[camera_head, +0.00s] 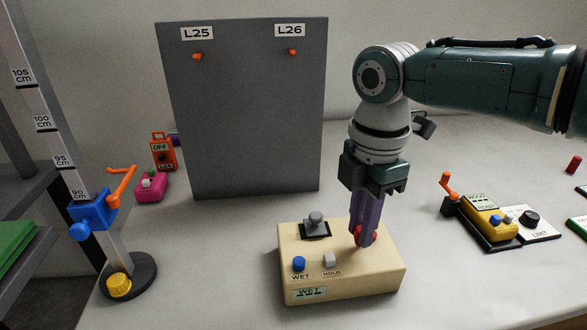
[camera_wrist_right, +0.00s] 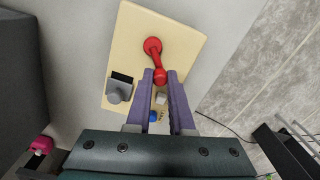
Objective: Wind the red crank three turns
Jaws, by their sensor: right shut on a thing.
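The red crank (camera_head: 357,238) is on top of a cream box (camera_head: 368,281). In the wrist view the crank's round hub (camera_wrist_right: 152,45) sits near the far end of the box, and its arm points toward my gripper, ending in a red knob. My right gripper (camera_wrist_right: 160,77) comes down from above with its purple fingers shut on that knob. In the head view the fingers hide much of the crank. My left gripper is not in view.
The box also bears a grey knob (camera_head: 315,219), a blue WET button (camera_head: 298,264), a pale HOLD button (camera_head: 329,260) and a small WET display (camera_head: 308,292). A grey panel (camera_head: 245,110) stands behind. A yellow device (camera_head: 487,217) lies right; a height stand (camera_head: 92,214) is left.

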